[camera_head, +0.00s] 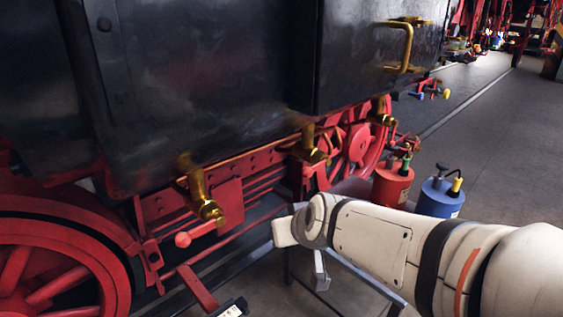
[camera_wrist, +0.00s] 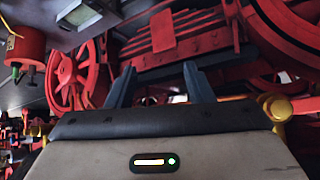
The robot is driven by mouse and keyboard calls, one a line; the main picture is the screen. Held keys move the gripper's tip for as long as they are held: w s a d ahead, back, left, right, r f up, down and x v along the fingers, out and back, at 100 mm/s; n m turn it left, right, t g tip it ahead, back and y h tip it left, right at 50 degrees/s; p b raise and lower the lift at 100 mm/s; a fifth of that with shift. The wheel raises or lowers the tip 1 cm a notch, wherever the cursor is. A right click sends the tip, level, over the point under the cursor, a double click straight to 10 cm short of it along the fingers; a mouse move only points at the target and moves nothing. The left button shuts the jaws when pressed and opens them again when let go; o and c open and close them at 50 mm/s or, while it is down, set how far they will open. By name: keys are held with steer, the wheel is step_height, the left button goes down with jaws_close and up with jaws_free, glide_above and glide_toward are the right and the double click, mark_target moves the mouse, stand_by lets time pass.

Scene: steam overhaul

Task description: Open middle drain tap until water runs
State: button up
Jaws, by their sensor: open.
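Three brass drain taps stick out below the black tank (camera_head: 200,80) in the head view: the left tap (camera_head: 203,195), the middle tap (camera_head: 311,146) and the right tap (camera_head: 381,117). A red-knobbed lever (camera_head: 190,237) shows at the left tap; the middle tap's lever is not clear. No running water shows. My gripper (camera_wrist: 160,85) is open, with nothing between its fingers. In the head view it is below the middle tap and apart from it. A brass fitting (camera_wrist: 278,108) shows at the right of the wrist view; I cannot tell which tap it is.
A red can (camera_head: 392,184) and a blue can (camera_head: 440,196) stand behind my arm. Red spoked wheels (camera_head: 360,150) and rods lie under the tank. A brass handle (camera_head: 405,46) juts from the tank's side. The grey floor (camera_head: 490,130) at the right is mostly clear.

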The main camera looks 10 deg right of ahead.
mark_target(306, 176)
steer(key=w+a+r+t+h+b, duration=0.1)
steer(key=w+r+t+h+b, duration=0.15)
steer(key=w+t, duration=0.45)
steer(key=d+m+h+b, duration=0.1)
steer(key=h, duration=0.1)
steer(key=w+d+r+m+h+b, duration=0.1)
steer(key=d+h, duration=0.1)
steer(key=h, duration=0.1)
steer(key=d+m+h, duration=0.1)
steer(key=h, duration=0.1)
steer(key=shift+w+d+r+t+b, duration=0.2)
steer(key=shift+w+d+t+b, duration=0.05)
steer(key=shift+t+b, duration=0.15)
steer(key=x, duration=0.7)
steer(key=shift+w+d, duration=0.2)
steer(key=shift+d, duration=0.05)
steer(key=shift+c, duration=0.2)
jaws_close()
